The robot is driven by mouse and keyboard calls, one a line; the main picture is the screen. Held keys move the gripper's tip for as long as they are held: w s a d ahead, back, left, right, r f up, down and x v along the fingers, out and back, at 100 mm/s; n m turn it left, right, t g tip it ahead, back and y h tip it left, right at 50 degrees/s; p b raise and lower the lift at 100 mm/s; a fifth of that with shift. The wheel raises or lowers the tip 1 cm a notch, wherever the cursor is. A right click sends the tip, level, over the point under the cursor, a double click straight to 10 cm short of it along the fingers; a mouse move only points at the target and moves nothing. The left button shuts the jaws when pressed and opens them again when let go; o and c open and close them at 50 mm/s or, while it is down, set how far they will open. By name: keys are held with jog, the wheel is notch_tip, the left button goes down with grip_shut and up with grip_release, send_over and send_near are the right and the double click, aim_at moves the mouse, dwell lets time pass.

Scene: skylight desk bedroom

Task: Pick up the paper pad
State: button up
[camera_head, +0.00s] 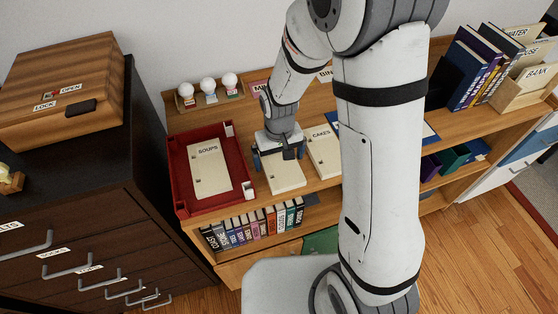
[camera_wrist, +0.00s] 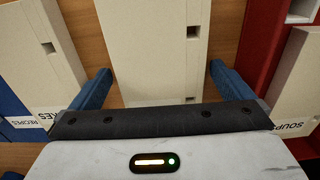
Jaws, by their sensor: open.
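A cream pad-like block (camera_head: 284,180) lies flat on the wooden shelf top, between the block labelled SOUPS and the one labelled CAKES. Any label on it is hidden by my gripper, so I cannot tell for sure that it is the paper pad. My gripper (camera_head: 279,156) is over its back part, pointing down. In the wrist view the same block (camera_wrist: 150,50) runs between the two blue fingers of my gripper (camera_wrist: 161,88). The fingers are open, with wood showing on each side of the block, and are not closed on it.
The SOUPS block (camera_head: 209,168) lies in a red tray (camera_head: 180,190) on the left. The CAKES block (camera_head: 324,152) lies close on the right. Small white-topped figures (camera_head: 208,87) stand behind the tray. Small books (camera_head: 255,225) fill the shelf below.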

jog(key=shift+c, duration=0.2)
jog(key=c, duration=0.9)
